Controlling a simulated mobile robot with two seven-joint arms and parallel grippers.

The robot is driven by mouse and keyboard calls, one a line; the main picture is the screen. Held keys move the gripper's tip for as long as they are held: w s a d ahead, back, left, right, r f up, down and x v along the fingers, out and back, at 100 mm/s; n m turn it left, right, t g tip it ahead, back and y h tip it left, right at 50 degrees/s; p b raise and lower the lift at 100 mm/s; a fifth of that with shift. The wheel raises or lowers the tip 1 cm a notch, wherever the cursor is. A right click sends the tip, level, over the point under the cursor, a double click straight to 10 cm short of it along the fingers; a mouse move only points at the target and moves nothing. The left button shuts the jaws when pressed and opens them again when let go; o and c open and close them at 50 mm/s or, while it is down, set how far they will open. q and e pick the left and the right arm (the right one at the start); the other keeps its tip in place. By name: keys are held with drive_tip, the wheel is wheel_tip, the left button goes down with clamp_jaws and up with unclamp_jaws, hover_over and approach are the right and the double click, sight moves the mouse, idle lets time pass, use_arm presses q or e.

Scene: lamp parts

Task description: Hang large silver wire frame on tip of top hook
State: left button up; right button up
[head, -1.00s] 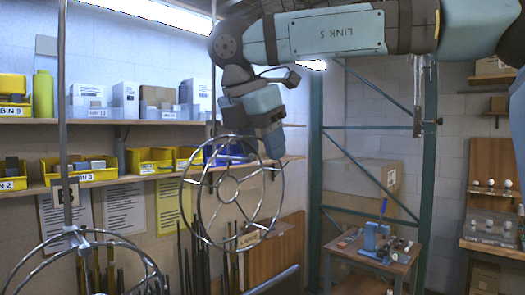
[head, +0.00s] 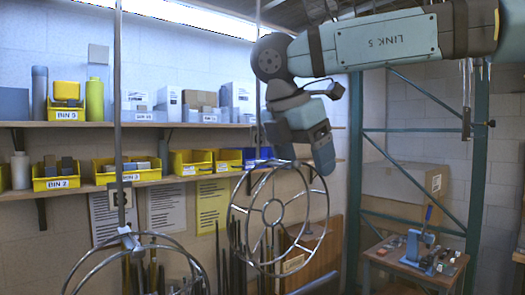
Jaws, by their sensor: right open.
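The large silver wire frame (head: 252,222), a ring with a smaller ring and spokes inside, hangs in the air near the middle of the head view. Its upper edge is close to the lower end of a thin vertical rod (head: 258,70); the hook tip is too small to make out, so I cannot tell if it bears the frame. My right gripper (head: 322,165) points down at the frame's upper right edge and is open. I cannot tell whether its fingers touch the wire. My left gripper is not in view.
Another silver wire frame (head: 75,280) hangs on a rod (head: 117,80) at lower left. Behind are shelves (head: 25,124) with yellow bins (head: 62,176). A green metal rack (head: 356,200) and a small table (head: 388,262) with tools stand at right.

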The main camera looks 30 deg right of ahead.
sight(261, 169)
drive_tip(key=v, duration=0.3)
drive_tip(key=shift+a+r+b, duration=0.1)
drive_tip(key=shift+a+b, duration=0.25)
drive_tip(key=shift+a, duration=0.15)
drive_tip(key=a, duration=0.8)
drive_tip(key=shift+s+a, duration=0.15)
drive_tip(key=shift+s, duration=0.2)
drive_tip(key=shift+s+a+r+p, duration=0.1)
drive_tip(key=shift+a+p, duration=0.3)
drive_tip(key=shift+a, duration=0.5)
drive_tip(key=shift+s+a, duration=0.1)
drive_tip(key=shift+a, duration=0.5)
